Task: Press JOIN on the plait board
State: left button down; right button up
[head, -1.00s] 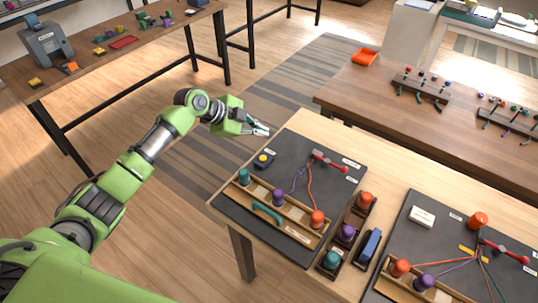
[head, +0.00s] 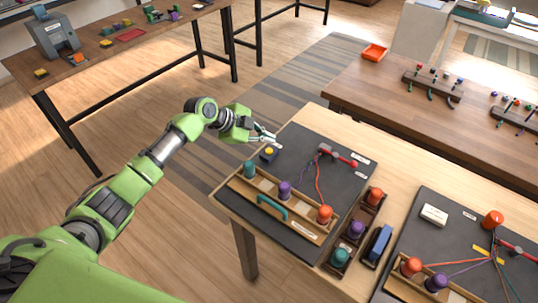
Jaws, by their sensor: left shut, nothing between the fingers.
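A dark plait board (head: 345,200) lies on the light wooden table, with purple and orange cords running from a red-handled clamp (head: 338,155). A small dark box with a yellow button (head: 269,152) sits near the board's upper left edge; I cannot read a JOIN label. My left gripper (head: 274,140) is shut and empty, its fingertips just beyond the button in the picture; I cannot tell whether they touch the box. A wooden rack (head: 295,227) at the board's front holds teal, purple and orange bobbins and has a teal handle. My right gripper is not in view.
A second dark board (head: 440,210) with bobbins and cords lies to the right. Between the boards stand a bobbin tray (head: 339,268) and a blue block (head: 379,243). A brown table (head: 400,110) with peg racks and an orange tray (head: 374,53) is behind.

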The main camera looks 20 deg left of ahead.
aim_at(267, 151)
pick_arm(q)
notch_tip(267, 151, down, 2)
jog(key=shift+f+b, duration=0.15)
jog(key=shift+b, duration=0.4)
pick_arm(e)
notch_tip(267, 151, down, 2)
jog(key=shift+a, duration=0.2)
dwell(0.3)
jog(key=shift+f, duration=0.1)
pick_arm(q)
jog(key=shift+f+b, duration=0.35)
jog(key=shift+b, duration=0.1)
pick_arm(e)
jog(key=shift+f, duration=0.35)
pick_arm(q)
jog(key=shift+f+b, duration=0.6)
jog(key=shift+f, duration=0.05)
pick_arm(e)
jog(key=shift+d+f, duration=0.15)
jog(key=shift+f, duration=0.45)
pick_arm(q)
jog(key=shift+r+p, duration=0.65)
jog(key=shift+r, duration=0.35)
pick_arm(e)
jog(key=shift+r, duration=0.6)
pick_arm(q)
jog(key=shift+r, duration=0.1)
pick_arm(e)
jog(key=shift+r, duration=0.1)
